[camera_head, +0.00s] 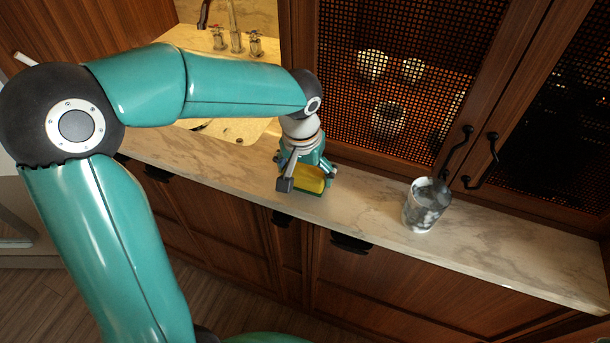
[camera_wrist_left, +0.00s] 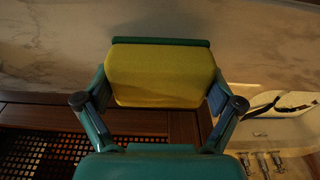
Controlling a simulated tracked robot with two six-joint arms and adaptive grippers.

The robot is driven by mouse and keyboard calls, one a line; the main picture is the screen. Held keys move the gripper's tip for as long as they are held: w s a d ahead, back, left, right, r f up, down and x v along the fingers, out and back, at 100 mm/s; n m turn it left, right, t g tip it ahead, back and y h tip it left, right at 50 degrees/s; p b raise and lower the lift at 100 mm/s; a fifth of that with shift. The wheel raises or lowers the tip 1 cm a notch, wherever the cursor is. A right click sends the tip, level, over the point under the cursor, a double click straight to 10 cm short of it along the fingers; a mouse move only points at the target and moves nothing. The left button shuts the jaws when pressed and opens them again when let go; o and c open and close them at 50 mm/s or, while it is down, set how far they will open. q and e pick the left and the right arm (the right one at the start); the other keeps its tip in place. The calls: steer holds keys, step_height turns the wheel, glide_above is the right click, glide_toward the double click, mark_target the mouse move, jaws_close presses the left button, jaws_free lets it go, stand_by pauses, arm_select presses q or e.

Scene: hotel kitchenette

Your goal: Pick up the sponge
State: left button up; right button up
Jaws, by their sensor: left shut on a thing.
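A yellow sponge with a green layer (camera_head: 310,180) is at the marble counter, toward its front edge, in the head view. In the left wrist view the sponge (camera_wrist_left: 160,75) fills the space between the two fingers, its green layer along the far side. My left gripper (camera_head: 304,181) points down from above and is shut on the sponge, one finger at each end. I cannot tell whether the sponge still touches the counter. My right gripper is not in view.
A patterned metallic cup (camera_head: 426,205) stands on the marble counter (camera_head: 500,247) to the right. A sink (camera_head: 235,131) with a faucet (camera_head: 236,40) is behind my arm. Cabinet doors with mesh (camera_head: 390,95) rise behind the counter. The counter between sponge and cup is clear.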

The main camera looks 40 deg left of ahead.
mark_target(305, 169)
arm_select(q)
step_height(305, 169, up, 18)
steer(key=p, duration=0.1)
steer(key=shift+r, duration=0.2)
